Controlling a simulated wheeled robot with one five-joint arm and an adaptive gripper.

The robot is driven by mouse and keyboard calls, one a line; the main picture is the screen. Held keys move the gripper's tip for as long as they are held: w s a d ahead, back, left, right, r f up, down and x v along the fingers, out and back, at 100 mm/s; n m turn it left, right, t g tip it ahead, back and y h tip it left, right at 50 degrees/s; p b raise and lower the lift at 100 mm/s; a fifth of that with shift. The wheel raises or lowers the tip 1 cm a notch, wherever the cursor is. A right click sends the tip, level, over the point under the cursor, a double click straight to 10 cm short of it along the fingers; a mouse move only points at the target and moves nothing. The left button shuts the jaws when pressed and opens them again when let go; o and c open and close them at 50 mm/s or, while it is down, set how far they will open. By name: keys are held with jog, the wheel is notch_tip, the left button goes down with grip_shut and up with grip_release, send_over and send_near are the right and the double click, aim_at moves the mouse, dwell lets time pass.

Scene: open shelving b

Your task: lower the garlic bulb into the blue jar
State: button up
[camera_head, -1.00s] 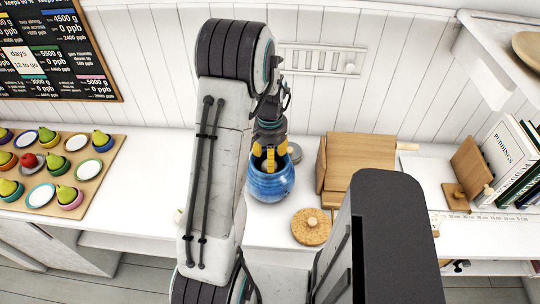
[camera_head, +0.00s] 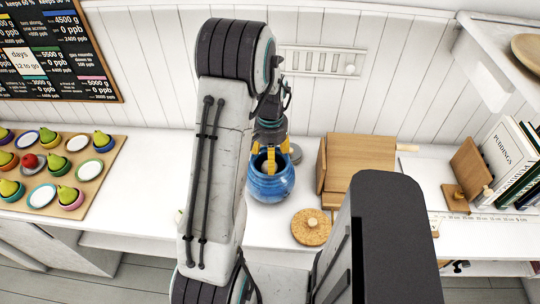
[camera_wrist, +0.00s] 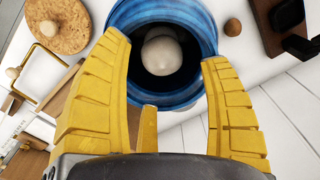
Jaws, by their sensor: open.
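The blue jar (camera_head: 270,184) stands upright on the white counter, and its round mouth shows in the wrist view (camera_wrist: 204,22). The garlic bulb (camera_wrist: 161,52) is a pale round shape within the jar's dark opening, apart from both fingers; how deep it sits I cannot tell. The head view does not show the bulb clearly. My gripper (camera_head: 268,160) is right above the jar mouth, pointing down. In the wrist view my yellow fingers (camera_wrist: 165,75) are spread wide with nothing between their pads.
A round cork lid (camera_head: 311,227) lies right of the jar, before a wooden box (camera_head: 362,158). A board with pears and small dishes (camera_head: 98,168) lies at the left. Books (camera_head: 507,150) stand at the far right. Some counter between board and jar is hidden by my arm.

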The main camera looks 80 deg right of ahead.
notch_tip(320, 180, up, 6)
jog(key=p, duration=0.4)
jog(key=shift+r, duration=0.25)
jog(key=shift+f, duration=0.1)
